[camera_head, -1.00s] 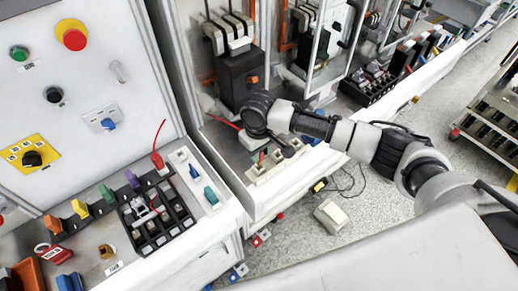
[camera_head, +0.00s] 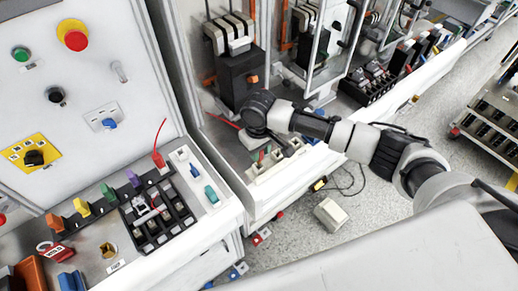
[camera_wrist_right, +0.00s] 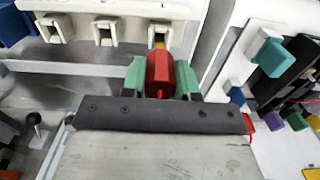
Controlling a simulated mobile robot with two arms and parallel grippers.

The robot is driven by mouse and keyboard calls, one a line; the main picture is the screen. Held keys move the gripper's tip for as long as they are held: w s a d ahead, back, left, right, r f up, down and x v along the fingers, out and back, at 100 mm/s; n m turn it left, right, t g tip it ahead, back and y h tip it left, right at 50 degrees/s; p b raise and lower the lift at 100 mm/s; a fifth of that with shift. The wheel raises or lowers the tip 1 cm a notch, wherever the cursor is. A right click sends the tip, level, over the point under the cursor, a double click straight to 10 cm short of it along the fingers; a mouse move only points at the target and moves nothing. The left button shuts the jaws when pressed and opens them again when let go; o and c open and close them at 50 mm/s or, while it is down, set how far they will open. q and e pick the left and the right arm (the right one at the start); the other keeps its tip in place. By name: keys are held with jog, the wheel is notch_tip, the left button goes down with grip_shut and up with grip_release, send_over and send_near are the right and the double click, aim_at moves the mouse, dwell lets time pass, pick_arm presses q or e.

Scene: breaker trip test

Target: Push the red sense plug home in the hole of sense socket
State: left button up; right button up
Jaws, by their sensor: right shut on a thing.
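The red sense plug (camera_wrist_right: 159,74) is held between the green fingers of my right gripper (camera_wrist_right: 160,80) in the right wrist view. Its narrow orange tip points at the right-hand hole of a white socket block (camera_wrist_right: 132,37). The tip overlaps the mouth of that hole; I cannot tell how far in it is. In the head view my right gripper (camera_head: 264,154) is over the white socket block (camera_head: 262,174) at the front of the middle cabinet, and the plug is mostly hidden there. My left gripper is not in view.
Another red plug (camera_head: 158,160) with a red wire stands at the left bench, beside a black tray (camera_head: 160,220) of parts. A white strip with coloured pieces (camera_head: 197,178) lies between. A black breaker unit (camera_head: 240,75) stands behind my right gripper.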

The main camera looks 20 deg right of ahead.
jog(key=shift+f+b, duration=0.75)
jog(key=shift+f, duration=1.35)
jog(key=o, duration=1)
jog(key=shift+r, duration=0.1)
notch_tip(320, 180, up, 9)
jog(key=b, duration=0.2)
jog(key=shift+r+b, duration=0.15)
jog(key=shift+b, duration=0.15)
jog(key=shift+r, duration=0.7)
